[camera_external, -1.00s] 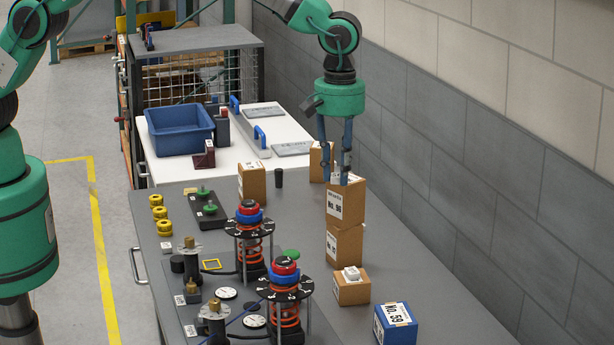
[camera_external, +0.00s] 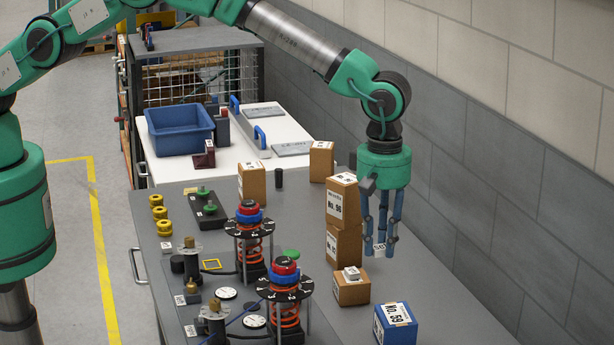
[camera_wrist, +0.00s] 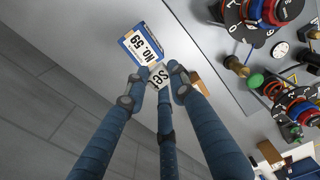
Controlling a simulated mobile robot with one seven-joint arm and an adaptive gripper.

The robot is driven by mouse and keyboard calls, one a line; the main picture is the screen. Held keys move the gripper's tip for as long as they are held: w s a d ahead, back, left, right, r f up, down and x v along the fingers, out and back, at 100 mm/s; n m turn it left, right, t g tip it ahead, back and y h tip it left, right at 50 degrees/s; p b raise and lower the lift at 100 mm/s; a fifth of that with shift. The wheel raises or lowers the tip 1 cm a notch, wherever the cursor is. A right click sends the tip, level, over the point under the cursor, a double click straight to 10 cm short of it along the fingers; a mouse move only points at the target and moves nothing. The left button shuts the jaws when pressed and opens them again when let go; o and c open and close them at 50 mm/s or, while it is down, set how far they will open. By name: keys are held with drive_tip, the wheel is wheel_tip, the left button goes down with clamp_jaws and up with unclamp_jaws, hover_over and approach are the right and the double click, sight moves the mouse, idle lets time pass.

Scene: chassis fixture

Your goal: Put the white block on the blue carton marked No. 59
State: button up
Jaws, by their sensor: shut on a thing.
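The blue carton marked No. 59 (camera_external: 380,328) stands on the grey bench near its front right; its label faces up in the wrist view (camera_wrist: 128,38). My three-fingered gripper (camera_external: 379,240) is shut on a small white block (camera_external: 379,249) with dark marking on it. The block also shows between the fingertips in the wrist view (camera_wrist: 160,75). My gripper holds it in the air, beyond the blue carton and right of the stacked brown cartons in the external view. The fingers hide part of the block.
Two stacked brown cartons (camera_external: 345,243), the upper marked No. 96, stand left of my gripper. Spring fixtures (camera_external: 285,310) stand left. The bench right of the blue carton is clear, with a wall beyond.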

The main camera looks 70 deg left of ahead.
wheel_tip(320, 180, down, 2)
drive_tip(key=shift+w+f, duration=0.1)
drive_tip(key=shift+f, duration=0.2)
drive_tip(key=shift+f, duration=0.15)
drive_tip(key=p, duration=0.1)
hover_over(377, 310)
drive_tip(key=shift+f, duration=2.75)
drive_tip(key=shift+f, duration=0.1)
drive_tip(key=shift+f+p, duration=0.4)
drive_tip(key=shift+f, duration=1.6)
drive_tip(key=shift+f, duration=0.15)
drive_tip(key=o, duration=0.9)
drive_tip(key=shift+o, duration=0.2)
